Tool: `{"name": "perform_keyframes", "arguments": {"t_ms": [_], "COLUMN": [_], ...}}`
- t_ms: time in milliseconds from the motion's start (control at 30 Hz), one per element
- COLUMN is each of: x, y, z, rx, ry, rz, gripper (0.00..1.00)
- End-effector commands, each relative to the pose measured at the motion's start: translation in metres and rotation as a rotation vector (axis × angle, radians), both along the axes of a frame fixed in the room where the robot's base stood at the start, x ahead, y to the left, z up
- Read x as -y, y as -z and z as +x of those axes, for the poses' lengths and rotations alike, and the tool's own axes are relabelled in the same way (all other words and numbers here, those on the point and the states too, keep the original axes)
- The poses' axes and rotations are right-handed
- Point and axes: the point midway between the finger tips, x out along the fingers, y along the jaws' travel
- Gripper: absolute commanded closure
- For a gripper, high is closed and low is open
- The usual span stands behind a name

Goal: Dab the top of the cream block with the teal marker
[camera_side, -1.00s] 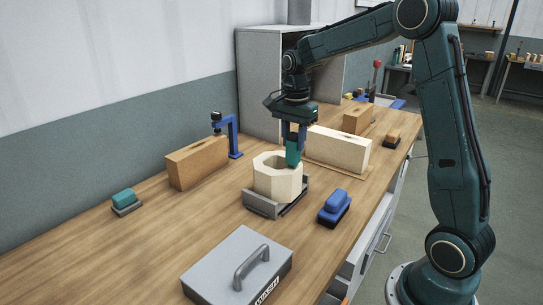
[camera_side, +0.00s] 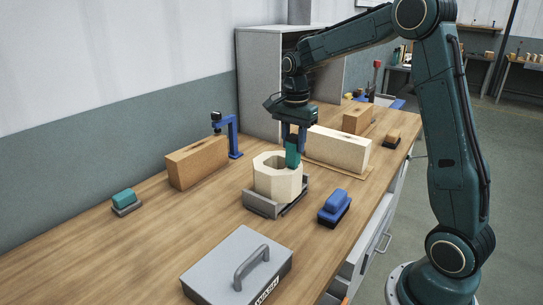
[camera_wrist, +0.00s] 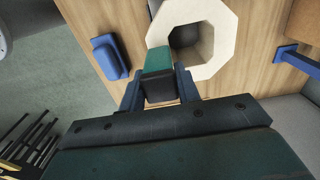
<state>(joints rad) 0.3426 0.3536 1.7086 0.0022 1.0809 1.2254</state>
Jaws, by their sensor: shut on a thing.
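My gripper (camera_side: 293,138) is shut on the teal marker (camera_side: 292,155) and points down. The wrist view also shows the marker (camera_wrist: 158,60), teal with a dark part between the fingers. Its lower end is at the back right rim of a cream octagonal block (camera_side: 277,185) with a wide hole. In the wrist view the marker overlaps the rim of this octagonal block (camera_wrist: 220,30). I cannot tell if they touch. The octagonal block sits in a grey holder (camera_side: 262,207). A long cream block (camera_side: 340,150) lies behind, on a thin board.
A blue piece on a dark base (camera_side: 334,207) stands right of the holder, and a teal piece (camera_side: 124,200) at far left. A tan block (camera_side: 197,162) and blue stand (camera_side: 232,135) are behind. A grey lidded box (camera_side: 238,268) is in front. The left front table is clear.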

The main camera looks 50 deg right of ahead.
Motion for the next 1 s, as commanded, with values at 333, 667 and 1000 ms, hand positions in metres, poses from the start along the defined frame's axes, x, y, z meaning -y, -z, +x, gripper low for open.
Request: {"name": "perform_keyframes", "arguments": {"t_ms": [333,667,1000], "x": [0.000,0.000,0.000], "y": [-0.008,-0.027,-0.046], "z": [0.001,0.000,0.000], "rx": [0.001,0.002,0.001], "ry": [0.000,0.000,0.000], "rz": [-0.001,-0.001,-0.001], "gripper": [0.82,0.82,0.82]}}
